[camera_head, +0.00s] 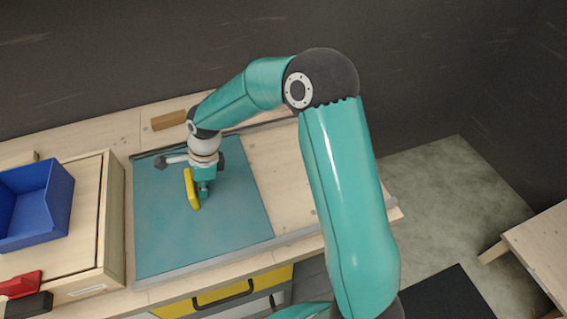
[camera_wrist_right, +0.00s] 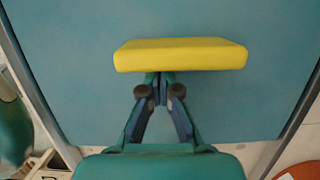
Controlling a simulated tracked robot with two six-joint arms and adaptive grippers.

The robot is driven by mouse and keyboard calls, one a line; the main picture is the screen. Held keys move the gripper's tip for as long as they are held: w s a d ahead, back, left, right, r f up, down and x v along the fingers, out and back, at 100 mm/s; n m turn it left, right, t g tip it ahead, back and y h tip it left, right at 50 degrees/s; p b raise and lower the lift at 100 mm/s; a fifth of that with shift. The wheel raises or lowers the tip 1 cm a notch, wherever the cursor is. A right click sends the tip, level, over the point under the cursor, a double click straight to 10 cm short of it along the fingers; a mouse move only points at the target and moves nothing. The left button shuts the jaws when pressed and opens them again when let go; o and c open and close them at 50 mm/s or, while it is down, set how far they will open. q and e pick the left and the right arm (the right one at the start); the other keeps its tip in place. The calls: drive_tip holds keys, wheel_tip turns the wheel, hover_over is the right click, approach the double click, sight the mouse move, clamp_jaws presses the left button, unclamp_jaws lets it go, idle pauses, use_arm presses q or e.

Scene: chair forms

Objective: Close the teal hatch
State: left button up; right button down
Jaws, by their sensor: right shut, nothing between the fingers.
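The teal hatch (camera_head: 200,235) is a flat panel lying in the wooden worktop; bare wood shows to its right. Its raised yellow handle (camera_head: 191,188) stands on the panel, and shows in the right wrist view (camera_wrist_right: 180,55). My right gripper (camera_head: 204,188) is shut and empty, low over the panel on the right side of the handle. In the right wrist view its closed fingertips (camera_wrist_right: 162,80) are right at the handle's near edge; I cannot tell whether they touch. The arm hides part of the panel's far edge. My left gripper is not in view.
A grey rail (camera_head: 232,257) runs along the near edge. A blue bin (camera_head: 35,205) stands on a wooden box (camera_head: 88,225) at the left, with a red object (camera_head: 20,285) nearby. A wooden block (camera_head: 168,120) lies behind the hatch. A yellow drawer (camera_head: 262,283) is below.

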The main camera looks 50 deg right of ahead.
sight(216, 194)
drive_tip(key=shift+a, duration=0.35)
drive_tip(key=shift+s+d, duration=0.2)
drive_tip(key=shift+d, duration=0.3)
drive_tip(key=d, duration=0.1)
drive_tip(key=s+d, duration=0.1)
drive_tip(key=shift+s+d+f, duration=0.1)
drive_tip(key=shift+s+d, duration=0.1)
drive_tip(key=shift+d, duration=0.2)
drive_tip(key=b+v, duration=0.1)
drive_tip(key=v, duration=0.9)
drive_tip(key=shift+s+d, duration=0.15)
drive_tip(key=shift+s, duration=0.05)
